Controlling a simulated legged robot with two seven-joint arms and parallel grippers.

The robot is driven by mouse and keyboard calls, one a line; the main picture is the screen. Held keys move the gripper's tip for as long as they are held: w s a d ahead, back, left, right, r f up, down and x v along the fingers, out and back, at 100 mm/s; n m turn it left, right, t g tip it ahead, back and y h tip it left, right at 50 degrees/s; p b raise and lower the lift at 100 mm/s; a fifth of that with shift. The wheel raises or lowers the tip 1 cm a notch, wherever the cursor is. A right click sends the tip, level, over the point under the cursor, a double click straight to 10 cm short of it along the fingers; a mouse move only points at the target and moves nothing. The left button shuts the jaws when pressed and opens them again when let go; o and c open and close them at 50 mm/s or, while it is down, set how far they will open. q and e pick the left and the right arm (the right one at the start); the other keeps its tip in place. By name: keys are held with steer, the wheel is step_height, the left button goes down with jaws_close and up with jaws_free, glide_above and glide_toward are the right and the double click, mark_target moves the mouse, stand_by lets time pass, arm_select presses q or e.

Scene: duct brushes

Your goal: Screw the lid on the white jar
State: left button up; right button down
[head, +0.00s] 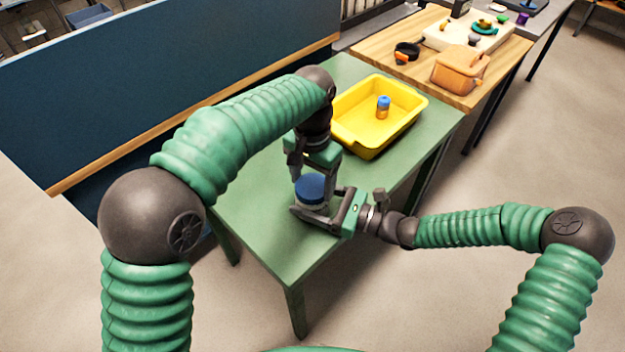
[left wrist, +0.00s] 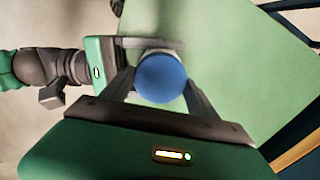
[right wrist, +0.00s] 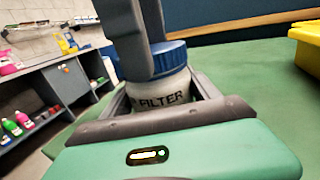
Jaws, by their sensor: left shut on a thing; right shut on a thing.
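The white jar (right wrist: 160,90) stands upright on the green table and bears dark "FILTER" lettering. The blue lid (head: 310,187) sits on top of the jar; it also shows in the left wrist view (left wrist: 162,77). My right gripper (head: 312,212) is shut on the jar's body from the side, low over the table. My left gripper (left wrist: 160,75) points down from above and is shut on the lid, with a finger on either side of it. Whether the lid's thread is engaged cannot be seen.
A yellow tray (head: 355,137) with a small blue-and-orange container (head: 383,107) stands behind on the green table (head: 262,232). A wooden table (head: 425,75) with an orange bag (head: 459,69) lies beyond. A dark blue partition (head: 150,85) borders the left.

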arm_select(q)
steer(key=o, duration=1.5)
steer(key=shift+o, duration=0.2)
steer(key=shift+r, duration=2.3)
steer(key=shift+c, duration=0.3)
steer(key=r+n, duration=0.1)
steer(key=n, duration=0.1)
steer(key=shift+n, duration=0.3)
step_height(320, 180, up, 2)
steer(key=n, duration=0.4)
steer(key=shift+r, duration=0.25)
